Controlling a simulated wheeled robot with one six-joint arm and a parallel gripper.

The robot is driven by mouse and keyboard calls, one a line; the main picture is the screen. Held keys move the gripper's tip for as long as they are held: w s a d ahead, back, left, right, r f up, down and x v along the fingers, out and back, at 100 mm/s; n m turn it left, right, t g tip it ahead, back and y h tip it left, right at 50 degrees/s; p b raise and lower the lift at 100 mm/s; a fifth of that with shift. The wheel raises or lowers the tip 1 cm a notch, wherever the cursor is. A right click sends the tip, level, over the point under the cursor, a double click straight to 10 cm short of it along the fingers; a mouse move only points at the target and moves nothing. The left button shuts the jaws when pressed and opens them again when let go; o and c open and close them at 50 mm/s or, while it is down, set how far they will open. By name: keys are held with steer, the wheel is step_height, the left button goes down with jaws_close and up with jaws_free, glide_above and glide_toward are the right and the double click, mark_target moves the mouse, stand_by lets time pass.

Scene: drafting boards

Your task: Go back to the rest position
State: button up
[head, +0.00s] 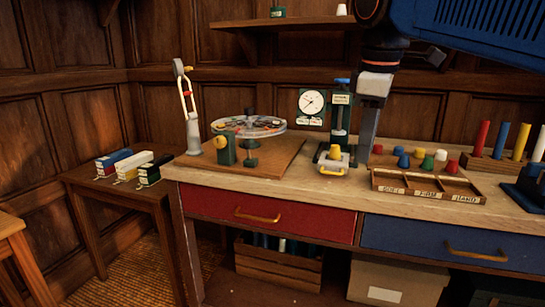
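My gripper (365,150) hangs from the arm at the upper right of the head view and points down over the workbench (420,200). Its dark grey fingers are seen nearly edge-on, so I cannot tell whether they are open or shut, and I see nothing clearly held between them. The fingertips are close to a green press (341,115) with a blue top and a small pale block with a yellow handle (333,160) at its foot. Several coloured knobs (403,160) lie just to the right of the fingers.
A three-part wooden tray (425,196) sits at the bench's front edge. Coloured rods (500,140) stand at the right. A round disc device (249,126) and a white lamp (190,110) stand at the left. A side table (100,185) holds several small boxes.

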steer(key=s+d+f+m, duration=0.3)
steer(key=s+f+m, duration=0.1)
steer(key=f, duration=0.6)
steer(key=s+d+f+m+t, duration=0.1)
steer(key=s+d+f+m, duration=0.3)
steer(key=f, duration=0.7)
steer(key=s+d+f+m+t, duration=0.1)
steer(key=s+d+f+m, duration=0.2)
steer(key=s+f, duration=0.4)
step_height(320, 180, down, 3)
steer(key=shift+s+d+f+m, duration=0.15)
steer(key=shift+f+m, duration=0.05)
steer(key=shift+m, duration=0.5)
